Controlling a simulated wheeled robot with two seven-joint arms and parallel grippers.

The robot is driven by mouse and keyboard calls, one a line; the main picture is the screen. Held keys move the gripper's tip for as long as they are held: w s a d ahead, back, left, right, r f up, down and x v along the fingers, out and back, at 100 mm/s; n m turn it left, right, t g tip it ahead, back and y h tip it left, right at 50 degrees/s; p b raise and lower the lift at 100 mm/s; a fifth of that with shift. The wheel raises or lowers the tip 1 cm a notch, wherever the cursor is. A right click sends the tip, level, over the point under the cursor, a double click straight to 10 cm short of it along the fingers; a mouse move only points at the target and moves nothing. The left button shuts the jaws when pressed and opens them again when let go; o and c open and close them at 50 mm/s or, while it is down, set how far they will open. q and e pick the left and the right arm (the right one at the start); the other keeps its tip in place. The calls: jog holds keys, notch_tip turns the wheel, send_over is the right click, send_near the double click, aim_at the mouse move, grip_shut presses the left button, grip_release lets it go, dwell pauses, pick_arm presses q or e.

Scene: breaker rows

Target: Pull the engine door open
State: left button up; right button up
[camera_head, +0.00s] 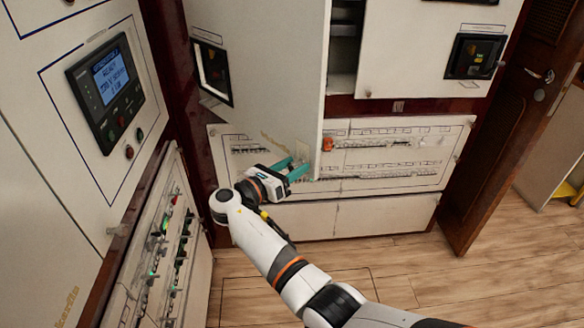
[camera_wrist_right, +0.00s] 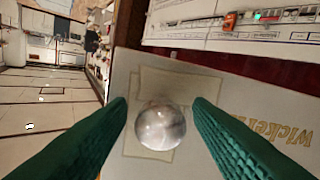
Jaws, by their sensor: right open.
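The engine door (camera_head: 270,70) is a white panel that stands ajar, with a dark shelf gap showing at its right edge. It also fills the lower middle of the right wrist view (camera_wrist_right: 125,85), with gold lettering on it. A round shiny knob (camera_wrist_right: 160,127) sits on the door over a pale square outline. My right gripper (camera_head: 301,170) is at the door's lower right corner, with its green fingers open. In the right wrist view the fingers stand on either side of the knob, with gaps showing. The knob is hard to make out in the head view. My left gripper is not in view.
A breaker panel (camera_head: 400,155) with rows of switches lies low behind the door. A control panel with a lit screen (camera_head: 108,78) and another switch panel (camera_head: 165,245) stand at the left. A brown wooden door (camera_head: 500,140) stands at the right. The wooden floor (camera_head: 420,270) is clear.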

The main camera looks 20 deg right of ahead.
aim_at(303, 128)
notch_tip(303, 128, up, 10)
dwell(0.4)
